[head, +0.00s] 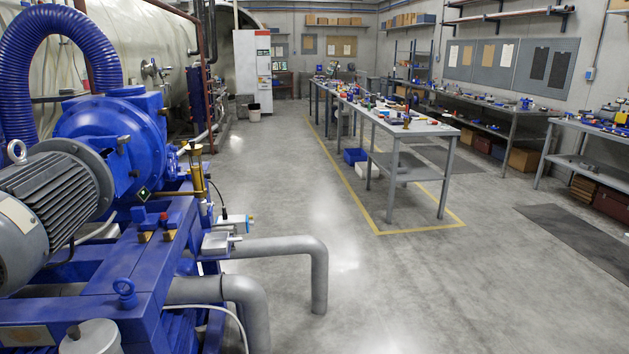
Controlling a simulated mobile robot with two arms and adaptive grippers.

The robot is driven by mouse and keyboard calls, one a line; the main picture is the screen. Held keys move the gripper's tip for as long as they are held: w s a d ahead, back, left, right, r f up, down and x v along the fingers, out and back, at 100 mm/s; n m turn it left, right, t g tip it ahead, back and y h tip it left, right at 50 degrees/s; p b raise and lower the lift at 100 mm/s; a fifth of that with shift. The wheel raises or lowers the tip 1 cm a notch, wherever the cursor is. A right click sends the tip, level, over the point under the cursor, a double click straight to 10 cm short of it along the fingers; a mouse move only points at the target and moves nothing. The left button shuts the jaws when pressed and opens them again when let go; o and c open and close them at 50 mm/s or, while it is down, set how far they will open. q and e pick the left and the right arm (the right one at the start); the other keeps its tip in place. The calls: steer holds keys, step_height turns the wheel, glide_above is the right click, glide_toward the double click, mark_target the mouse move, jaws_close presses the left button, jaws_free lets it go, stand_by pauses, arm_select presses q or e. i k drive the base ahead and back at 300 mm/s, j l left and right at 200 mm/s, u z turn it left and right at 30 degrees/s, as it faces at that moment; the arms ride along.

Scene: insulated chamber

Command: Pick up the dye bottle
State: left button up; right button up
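I cannot make out a dye bottle in the head view. Several small coloured items lie on the long grey worktable (437,128) in the middle of the room, too small to tell apart. More small items lie on the benches along the right wall. Neither of my grippers is in view.
A blue pump with a grey motor (55,205) and grey pipes (318,270) fills the left side. Yellow floor tape (420,231) surrounds the worktable. A right wall bench (490,108) and a nearer bench (590,128) stand along the right. The grey floor (345,190) between pump and table is clear.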

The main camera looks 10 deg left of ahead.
mark_target(84, 77)
steer(key=i+l+z, duration=0.15)
steer(key=i, duration=0.55)
steer(key=i+z, duration=0.2)
steer(key=i, duration=0.5)
steer(key=i+z, duration=0.15)
steer(key=i, duration=0.55)
steer(key=i+j+z, duration=0.15)
steer(key=i, duration=0.55)
steer(key=i+u, duration=0.15)
steer(key=i, duration=0.35)
steer(key=i+u, duration=0.2)
steer(key=i, duration=0.3)
steer(key=i+l+u, duration=0.15)
steer(key=i, duration=0.35)
steer(key=i+l+u, duration=0.2)
steer(key=i, duration=0.3)
steer(key=i+l+u, duration=0.15)
steer(key=i, duration=0.3)
steer(key=i+j+u, duration=0.25)
steer(key=i+u, duration=0.25)
steer(key=i+j+u, duration=0.1)
steer(key=i+u, duration=0.35)
steer(key=i+l+u, duration=0.1)
steer(key=i+u, duration=0.4)
steer(key=i+l+u, duration=0.3)
steer(key=u, duration=0.15)
steer(key=i, duration=0.15)
